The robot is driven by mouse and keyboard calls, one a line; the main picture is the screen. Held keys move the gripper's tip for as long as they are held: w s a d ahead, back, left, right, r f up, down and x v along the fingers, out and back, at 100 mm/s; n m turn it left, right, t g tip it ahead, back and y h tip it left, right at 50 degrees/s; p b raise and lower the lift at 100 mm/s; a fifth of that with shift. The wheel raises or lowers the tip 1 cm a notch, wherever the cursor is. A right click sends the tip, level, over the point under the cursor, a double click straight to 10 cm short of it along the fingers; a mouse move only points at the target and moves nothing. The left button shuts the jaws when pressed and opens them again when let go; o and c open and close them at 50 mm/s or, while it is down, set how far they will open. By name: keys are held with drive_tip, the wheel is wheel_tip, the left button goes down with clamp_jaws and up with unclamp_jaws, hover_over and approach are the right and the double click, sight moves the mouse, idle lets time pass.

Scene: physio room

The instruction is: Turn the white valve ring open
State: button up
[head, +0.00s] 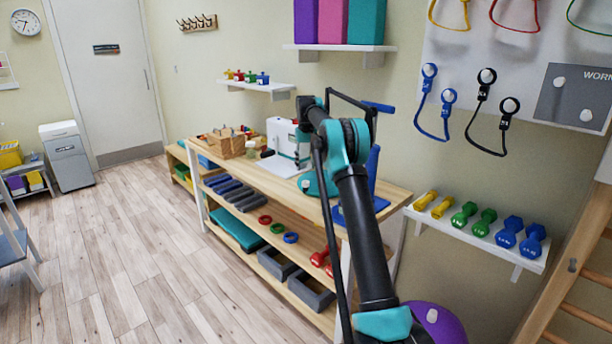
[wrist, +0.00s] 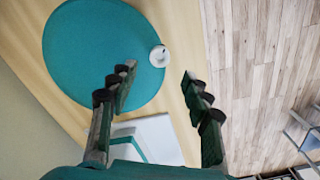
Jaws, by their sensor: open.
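The white valve ring (wrist: 160,56) is a small round piece at the edge of a large flat teal disc (wrist: 95,50) on the wooden bench top (wrist: 185,40). In the wrist view my gripper (wrist: 159,73) is open, its dark fingers apart and empty. The ring appears just beyond the fingertips, between their lines; the height gap cannot be told.
A white and teal device (head: 283,145) and a wooden box (head: 226,144) stand farther along the bench. A blue stand (head: 373,172) is close to my arm. Dumbbells fill a wall shelf (head: 480,233) on the right.

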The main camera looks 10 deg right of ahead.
drive_tip(key=shift+r, duration=2)
wheel_tip(320, 180, up, 5)
drive_tip(key=m, duration=1.8)
hover_over(306, 184)
drive_tip(key=w, duration=0.2)
drive_tip(key=f, duration=1.7)
drive_tip(key=shift+s, duration=0.2)
clamp_jaws()
